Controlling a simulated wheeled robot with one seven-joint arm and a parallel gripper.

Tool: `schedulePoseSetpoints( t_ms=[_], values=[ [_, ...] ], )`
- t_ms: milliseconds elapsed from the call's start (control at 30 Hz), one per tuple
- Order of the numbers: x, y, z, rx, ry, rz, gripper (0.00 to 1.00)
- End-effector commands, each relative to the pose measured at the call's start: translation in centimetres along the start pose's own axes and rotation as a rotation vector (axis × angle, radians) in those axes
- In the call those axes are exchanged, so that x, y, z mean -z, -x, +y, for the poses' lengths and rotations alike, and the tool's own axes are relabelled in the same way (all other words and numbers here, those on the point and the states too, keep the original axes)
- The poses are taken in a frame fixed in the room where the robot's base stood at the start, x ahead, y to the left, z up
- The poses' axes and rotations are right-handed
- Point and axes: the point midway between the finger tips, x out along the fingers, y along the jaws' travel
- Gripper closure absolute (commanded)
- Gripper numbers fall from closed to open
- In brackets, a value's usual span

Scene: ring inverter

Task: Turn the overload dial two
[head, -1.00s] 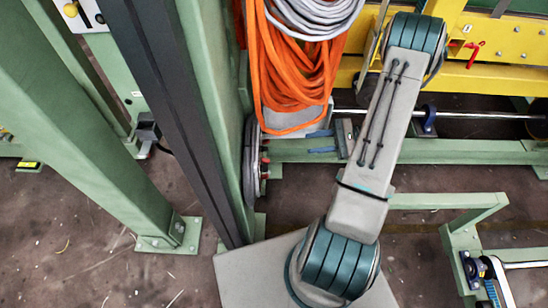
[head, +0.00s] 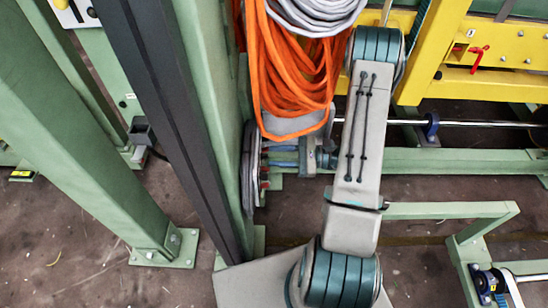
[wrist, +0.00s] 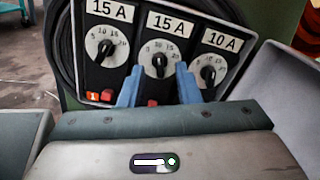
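The wrist view shows a dark panel with three round dials in a row. The left dial (wrist: 105,47) sits under a "15 A" label, with a red "1" tag below it. The middle dial (wrist: 158,60) is also under "15 A", and the right dial (wrist: 209,70) is under "10 A". Each has a black knob on a pale numbered face. My gripper (wrist: 159,71) is open, its two blue fingers either side of the middle dial's lower part, with nothing held. Whether the fingertips touch the panel I cannot tell. The tag below the middle dial is partly hidden. The head view does not show the dials.
In the head view, orange cable (head: 290,70) and grey cable (head: 318,12) hang beside my arm. A green post with a dark strip (head: 180,130) stands to the left. A yellow frame (head: 480,85) is at the right. Open floor shows at lower left.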

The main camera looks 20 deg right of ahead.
Motion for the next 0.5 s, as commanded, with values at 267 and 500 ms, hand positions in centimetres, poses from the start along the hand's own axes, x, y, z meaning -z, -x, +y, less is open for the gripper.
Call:
schedulePoseSetpoints(
  t_ms=[267,500],
  values=[
    [-0.06,-1.41,0.02,0.000,0.000,-0.001,0.70],
    [-0.06,-1.39,0.02,0.000,0.000,-0.001,0.84]
  ],
)
